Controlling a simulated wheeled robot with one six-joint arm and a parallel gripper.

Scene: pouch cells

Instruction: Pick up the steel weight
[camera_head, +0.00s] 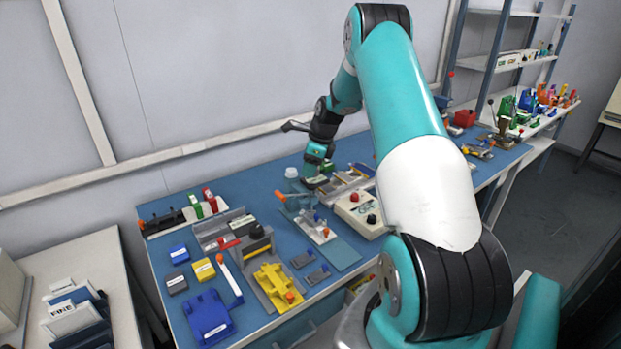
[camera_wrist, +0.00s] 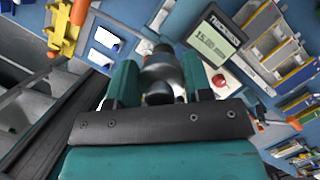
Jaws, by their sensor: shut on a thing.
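The steel weight (camera_wrist: 162,70), a grey metal cylinder with a narrower neck, sits between the fingers of my gripper (camera_wrist: 160,82) in the wrist view. The fingers are shut on its sides. Its lower part is hidden by my gripper's own body. In the head view my gripper (camera_head: 316,168) is over the far side of the blue bench, and the weight cannot be made out there. I cannot tell whether the weight touches the surface below.
A thickness gauge with a display (camera_wrist: 217,38) is close to the right finger in the wrist view. A pale jar (camera_head: 291,173) stands left of my gripper in the head view. A cream box with knobs (camera_head: 360,211), yellow fixture (camera_head: 275,285) and blue block (camera_head: 207,318) crowd the bench.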

